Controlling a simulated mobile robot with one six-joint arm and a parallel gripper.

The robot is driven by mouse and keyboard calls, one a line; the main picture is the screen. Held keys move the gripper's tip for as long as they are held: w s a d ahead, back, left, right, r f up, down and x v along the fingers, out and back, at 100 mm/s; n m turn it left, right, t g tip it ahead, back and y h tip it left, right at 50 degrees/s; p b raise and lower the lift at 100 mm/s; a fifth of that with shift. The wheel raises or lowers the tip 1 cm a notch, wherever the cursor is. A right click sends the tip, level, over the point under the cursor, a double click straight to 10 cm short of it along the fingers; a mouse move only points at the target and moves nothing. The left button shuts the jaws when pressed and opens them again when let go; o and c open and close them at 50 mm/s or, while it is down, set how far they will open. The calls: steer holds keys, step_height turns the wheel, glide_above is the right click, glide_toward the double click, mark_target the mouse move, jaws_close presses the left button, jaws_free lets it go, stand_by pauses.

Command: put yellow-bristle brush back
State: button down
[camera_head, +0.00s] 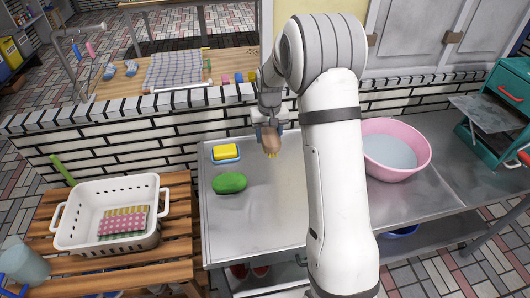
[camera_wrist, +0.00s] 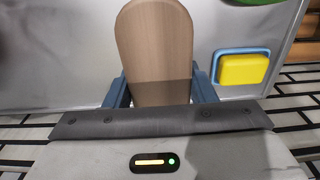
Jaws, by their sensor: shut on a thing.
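The brush (camera_head: 271,142) has a wooden back, and its yellow bristles show pointing down in the head view. In the wrist view its rounded wooden back (camera_wrist: 154,45) sits between the blue fingers. My gripper (camera_head: 270,125) is shut on the brush; the fingers also show in the wrist view (camera_wrist: 160,92). It is over the back part of the metal table (camera_head: 245,228), near the brick wall. I cannot tell whether the bristles touch the table.
A yellow sponge in a blue dish (camera_head: 225,153) and a green oval thing (camera_head: 229,183) lie left of the brush. A pink basin (camera_head: 421,170) stands right, beyond my arm. A white basket (camera_head: 66,232) with cloths stands on a wooden rack. The table's front left is clear.

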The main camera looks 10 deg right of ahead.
glide_above(268, 163)
step_height(268, 163, down, 6)
steer(key=shift+w+r, duration=0.1)
steer(key=shift+r, duration=0.15)
steer(key=shift+f+p, duration=0.3)
steer(key=shift+f, duration=1.75)
steer(key=shift+f, duration=0.25)
steer(key=c, duration=0.6)
jaws_free()
steer(key=shift+r, duration=0.1)
